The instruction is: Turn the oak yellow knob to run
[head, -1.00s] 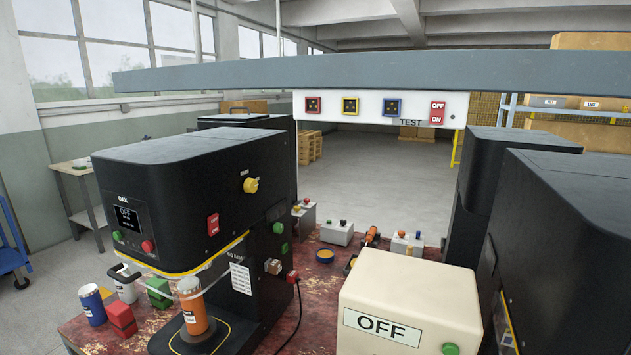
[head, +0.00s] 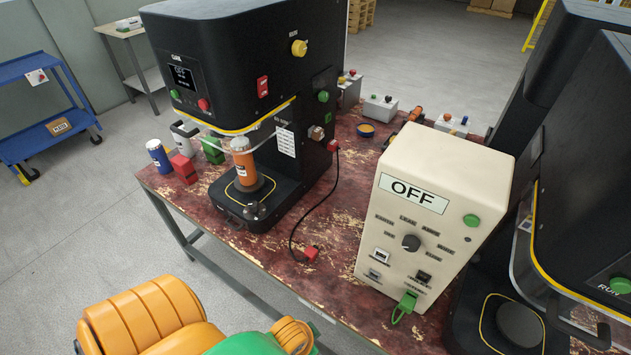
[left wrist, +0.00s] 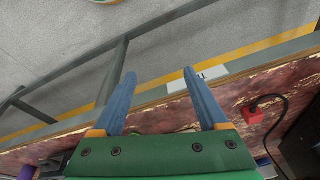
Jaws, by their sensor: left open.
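The black OAK machine (head: 222,45) stands at the left back of the worn red table in the head view. Its yellow knob (head: 299,47) is on the machine's right-facing side, near the top, above a red switch (head: 263,87). The small screen (head: 181,76) on its front seems to read OFF. In the left wrist view my left gripper (left wrist: 159,73) is open and empty, its blue fingers wide apart over the table's edge. It is well away from the knob, which does not show in that view. My right gripper is in neither view.
A cream box (head: 432,205) marked OFF stands at the right front, with another black machine (head: 585,170) beyond it. A cable with a red plug (head: 311,253) lies on the table. An orange can (head: 245,165) stands under the OAK machine. The table middle is partly clear.

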